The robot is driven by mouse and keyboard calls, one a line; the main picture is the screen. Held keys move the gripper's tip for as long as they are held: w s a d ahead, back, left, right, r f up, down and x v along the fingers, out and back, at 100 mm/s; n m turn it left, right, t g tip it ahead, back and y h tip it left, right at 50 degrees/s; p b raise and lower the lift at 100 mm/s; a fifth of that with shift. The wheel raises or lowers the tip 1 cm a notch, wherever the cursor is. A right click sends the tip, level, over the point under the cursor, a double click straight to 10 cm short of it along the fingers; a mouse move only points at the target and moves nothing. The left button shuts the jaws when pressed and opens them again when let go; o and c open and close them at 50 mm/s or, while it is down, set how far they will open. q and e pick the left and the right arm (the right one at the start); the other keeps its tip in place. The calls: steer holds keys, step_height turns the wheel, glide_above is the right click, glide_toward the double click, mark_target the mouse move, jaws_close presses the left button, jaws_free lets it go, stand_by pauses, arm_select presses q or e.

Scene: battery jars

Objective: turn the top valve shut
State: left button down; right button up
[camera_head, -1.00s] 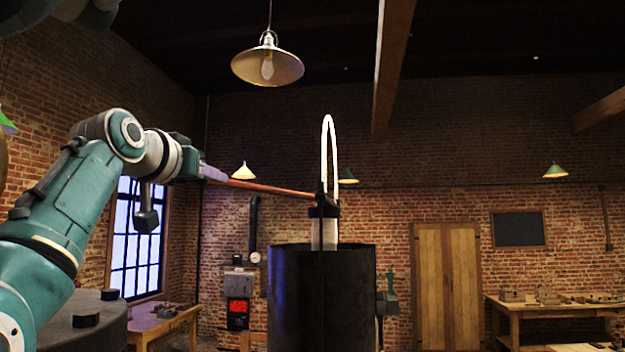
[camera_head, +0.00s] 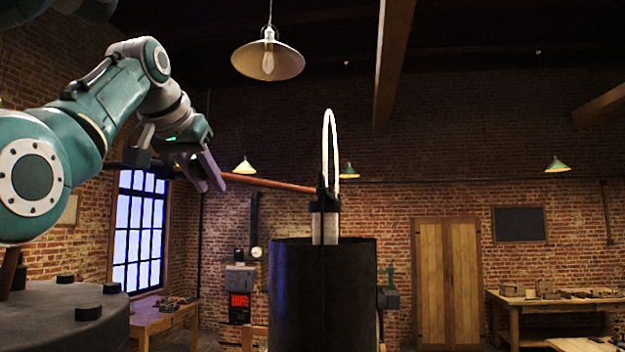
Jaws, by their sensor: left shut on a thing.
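A thin copper pipe (camera_head: 270,183) runs from the left to a black fitting (camera_head: 326,194) above a tall dark cylinder (camera_head: 322,295). My left gripper (camera_head: 216,183) is at the pipe's left part, fingers slanting down to the right. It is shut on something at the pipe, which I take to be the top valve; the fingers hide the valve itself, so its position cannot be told. A white looped tube (camera_head: 325,140) rises from the fitting. My right gripper is not in view.
A dark round tank lid (camera_head: 50,320) with black knobs is at the lower left. A wooden table (camera_head: 165,318) stands below the window. A workbench (camera_head: 555,305) stands at the right. A lamp (camera_head: 268,60) hangs above.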

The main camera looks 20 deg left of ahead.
arm_select(q)
steer(key=shift+a+g, duration=0.1)
steer(key=shift+g, duration=0.3)
steer(key=c, duration=0.7)
jaws_free()
steer(key=shift+o, duration=0.2)
steer(key=shift+s, duration=0.1)
